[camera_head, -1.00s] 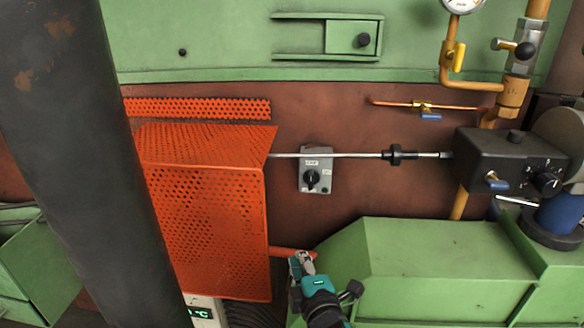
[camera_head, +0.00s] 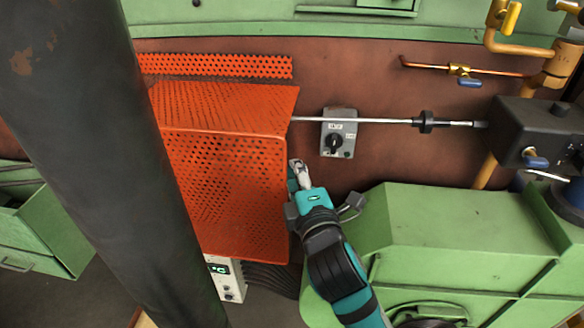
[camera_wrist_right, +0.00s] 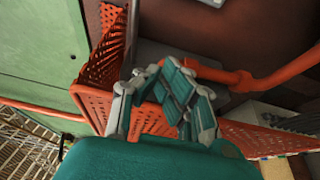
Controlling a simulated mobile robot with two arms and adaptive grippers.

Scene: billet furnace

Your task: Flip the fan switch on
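The switch is a grey box (camera_head: 338,140) with a black rotary knob (camera_head: 334,142), mounted on the brown wall right of the orange guard. Small labels sit above and beside the knob; they are too small to read. My right gripper (camera_head: 297,168) is left of and below the switch, apart from it, in front of the guard's right edge. Its fingertips look closed together and empty. In the right wrist view the fingers (camera_wrist_right: 163,72) bend in toward each other with nothing held, and the switch cannot be made out. My left gripper is not in view.
A perforated orange guard (camera_head: 225,180) stands close left of my right gripper. A thin metal rod (camera_head: 385,121) crosses the upper part of the switch box. A green housing (camera_head: 455,220) lies below right. A dark column (camera_head: 95,150) blocks the left side.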

